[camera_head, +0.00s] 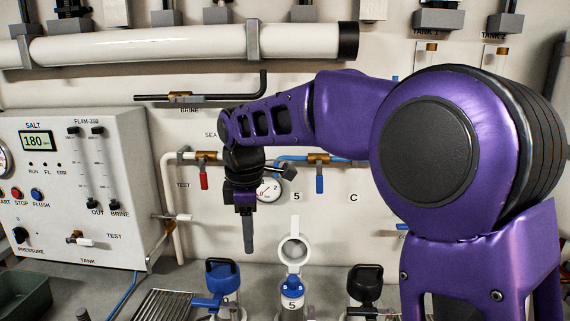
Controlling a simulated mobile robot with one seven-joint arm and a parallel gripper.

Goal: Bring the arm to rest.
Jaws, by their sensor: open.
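My arm, in purple covers, reaches in from the right of the head view and bends down at the wrist. My gripper (248,240) hangs from it, pointing down, in front of the wall panel and left of the round gauge (269,188). It is open, though its fingers overlap from this side and the gap between them does not show. I see nothing held in it. Its tips hang clear, above and behind the blue-topped fitting.
Below stand a blue-topped fitting (222,278), a blue-capped bottle (292,289) under a white ring (294,251), and a black-topped fitting (365,285). A control box (80,190) stands left. A slotted metal tray (165,303) and green bin (27,293) lie at lower left. Pipes with valves cross behind.

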